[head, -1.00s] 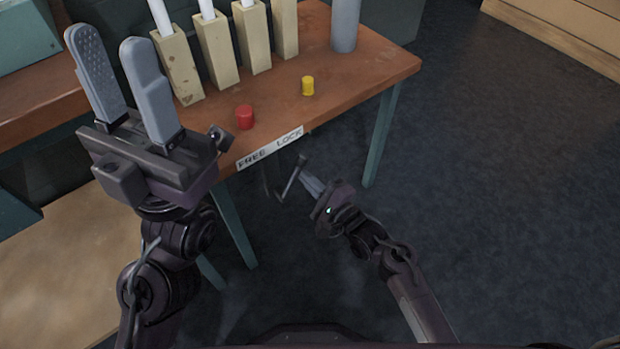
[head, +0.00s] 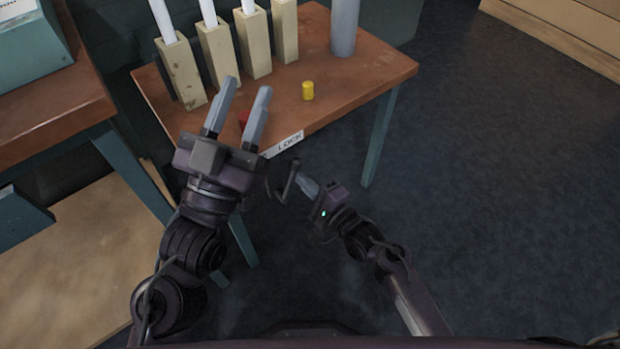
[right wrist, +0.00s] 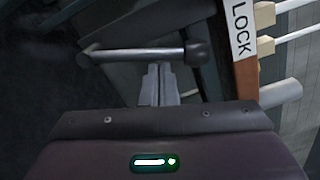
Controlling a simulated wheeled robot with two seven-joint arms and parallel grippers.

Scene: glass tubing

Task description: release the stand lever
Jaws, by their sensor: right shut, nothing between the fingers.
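The stand lever (head: 288,182) is a dark bar with a knob, below the table's front edge under the sign (head: 288,143).
A red cap (head: 243,118) is partly hidden behind my left gripper. A yellow cap (head: 308,90), several beige blocks (head: 182,76) with white tubes and a grey cylinder (head: 343,28) stand on the table (head: 372,66). The floor at right is clear.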

